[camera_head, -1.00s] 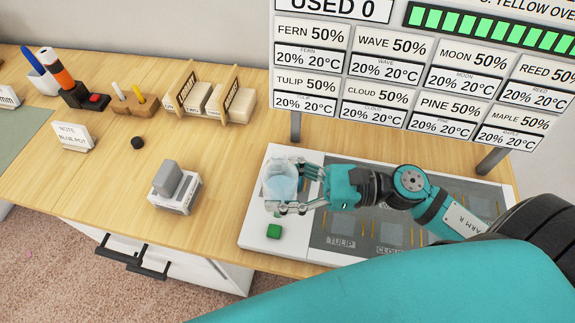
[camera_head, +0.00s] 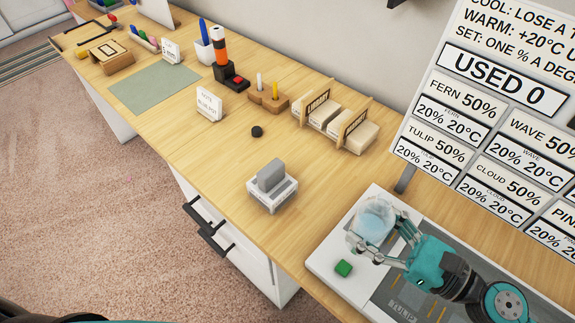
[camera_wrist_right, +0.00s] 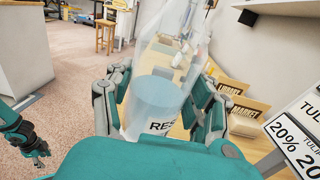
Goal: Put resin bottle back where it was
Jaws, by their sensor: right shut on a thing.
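My right gripper (camera_head: 371,236) is shut on the clear resin bottle (camera_head: 374,217), which has pale blue contents. It holds the bottle over the left end of the white board; I cannot tell whether the base touches it. In the right wrist view the bottle (camera_wrist_right: 158,100) is between the finger pads, with part of a label reading "RES". A teal and dark gripper, seemingly my left (camera_wrist_right: 36,152), shows small at the left edge of that view; its jaws are unclear. My left gripper is not in the head view.

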